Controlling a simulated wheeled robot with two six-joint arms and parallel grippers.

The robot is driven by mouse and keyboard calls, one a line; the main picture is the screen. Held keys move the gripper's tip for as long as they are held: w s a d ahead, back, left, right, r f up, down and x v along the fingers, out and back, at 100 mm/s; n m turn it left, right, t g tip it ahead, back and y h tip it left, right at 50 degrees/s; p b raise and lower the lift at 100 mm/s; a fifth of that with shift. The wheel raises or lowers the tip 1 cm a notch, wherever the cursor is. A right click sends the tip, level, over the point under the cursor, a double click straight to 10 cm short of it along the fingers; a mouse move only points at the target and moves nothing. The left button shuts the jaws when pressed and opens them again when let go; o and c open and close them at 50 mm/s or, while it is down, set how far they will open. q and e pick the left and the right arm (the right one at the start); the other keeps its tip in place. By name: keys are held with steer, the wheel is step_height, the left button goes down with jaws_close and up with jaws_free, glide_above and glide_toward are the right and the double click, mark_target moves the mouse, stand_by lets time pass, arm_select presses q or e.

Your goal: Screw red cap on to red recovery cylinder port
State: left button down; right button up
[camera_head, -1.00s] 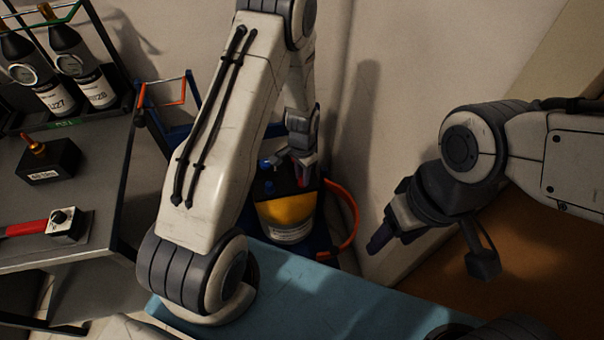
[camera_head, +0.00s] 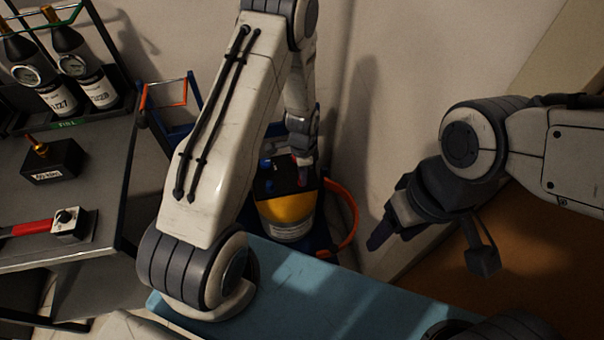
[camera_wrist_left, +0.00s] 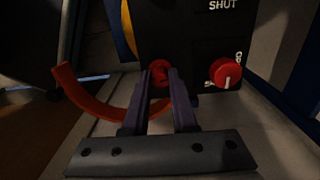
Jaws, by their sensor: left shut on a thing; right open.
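The recovery cylinder (camera_head: 287,210) has a yellow body and a black top and stands against the wall beyond the blue surface. My left gripper (camera_head: 302,172) reaches down to its top. In the left wrist view, the left fingers (camera_wrist_left: 160,88) are shut on a small red cap (camera_wrist_left: 160,70) at the black panel's lower edge. The fingers hide part of it and the port, so I cannot tell how it is seated. A red knob (camera_wrist_left: 226,68) sits beside it, near "SHUT" lettering. My right gripper (camera_head: 384,228) is open and empty, apart from the cylinder.
An orange-red hose (camera_head: 350,215) loops beside the cylinder and also shows in the left wrist view (camera_wrist_left: 95,100). A blue surface (camera_head: 320,290) lies in front. A grey bench (camera_head: 100,215) with bottles (camera_head: 85,75) and a red-handled tool (camera_head: 35,228) is at left.

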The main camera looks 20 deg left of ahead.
arm_select(q)
steer(key=m, duration=0.2)
steer(key=shift+m+p, duration=0.3)
steer(key=shift+m, duration=1)
steer(key=shift+m+p, duration=0.45)
steer(key=shift+m, duration=2.15)
steer(key=shift+m+p, duration=0.5)
steer(key=shift+m, duration=0.9)
steer(key=c, duration=0.9)
jaws_free()
steer(key=shift+o, duration=0.4)
